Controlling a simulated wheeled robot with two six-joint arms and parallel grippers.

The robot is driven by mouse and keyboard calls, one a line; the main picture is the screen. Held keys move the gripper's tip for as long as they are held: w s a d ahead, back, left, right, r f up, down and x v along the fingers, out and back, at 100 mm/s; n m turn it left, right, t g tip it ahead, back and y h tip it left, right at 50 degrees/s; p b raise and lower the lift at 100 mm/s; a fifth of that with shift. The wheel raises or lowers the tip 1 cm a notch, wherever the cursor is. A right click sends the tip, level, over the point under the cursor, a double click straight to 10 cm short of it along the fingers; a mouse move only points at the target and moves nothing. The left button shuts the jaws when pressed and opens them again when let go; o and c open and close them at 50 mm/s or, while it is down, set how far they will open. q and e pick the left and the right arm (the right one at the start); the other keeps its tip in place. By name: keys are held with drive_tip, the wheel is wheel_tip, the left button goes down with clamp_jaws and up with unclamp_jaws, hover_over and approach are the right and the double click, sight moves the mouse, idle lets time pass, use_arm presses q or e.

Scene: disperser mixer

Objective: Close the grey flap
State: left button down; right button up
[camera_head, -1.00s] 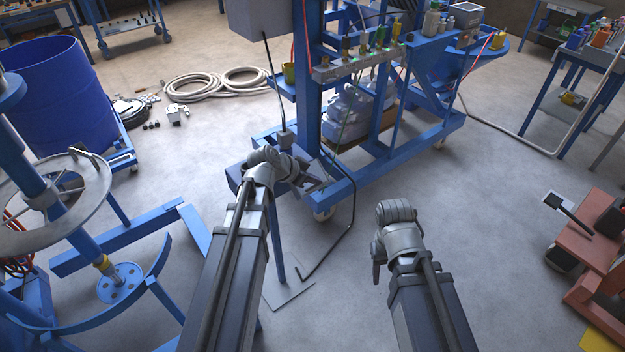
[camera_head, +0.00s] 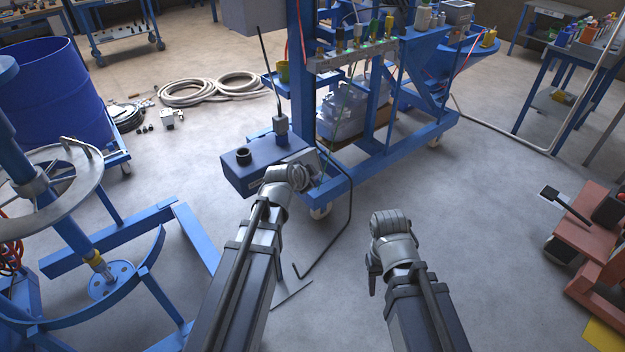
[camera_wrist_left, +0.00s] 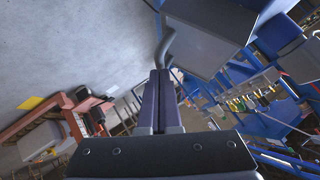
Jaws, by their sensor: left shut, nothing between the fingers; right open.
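A blue box (camera_head: 250,178) with a black cap sits at the foot of the blue machine frame. A grey panel (camera_head: 298,158) on its right part seems to be the grey flap; its opening angle cannot be told. My left gripper (camera_head: 304,181) is at that end of the box, its fingers mostly hidden behind the wrist. In the left wrist view the shut, empty fingers (camera_wrist_left: 158,78) point past a large grey panel (camera_wrist_left: 207,48), close to it; contact cannot be told. My right gripper (camera_head: 375,280) is open and empty above the floor, to the right.
A bent dark rod (camera_head: 349,215) hangs down near the box and reaches the floor area; it also shows in the wrist view (camera_wrist_left: 166,45). A blue drum (camera_head: 50,95) and round-topped stand (camera_head: 45,190) are left. A red cart (camera_head: 590,240) is right. Floor between is open.

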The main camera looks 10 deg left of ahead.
use_arm(q)
drive_tip(key=shift+w+a+f+b, duration=0.15)
drive_tip(key=shift+f+b, duration=0.55)
drive_tip(key=shift+f, duration=0.1)
drive_tip(key=shift+w+a+f+b, duration=0.15)
drive_tip(key=shift+a+f+b, duration=0.05)
drive_tip(key=shift+f+b, duration=0.55)
drive_tip(key=shift+w+a+f+b, duration=0.15)
drive_tip(key=shift+f+b, duration=0.45)
drive_tip(key=shift+f, duration=0.25)
use_arm(e)
drive_tip(key=shift+f, duration=2.7)
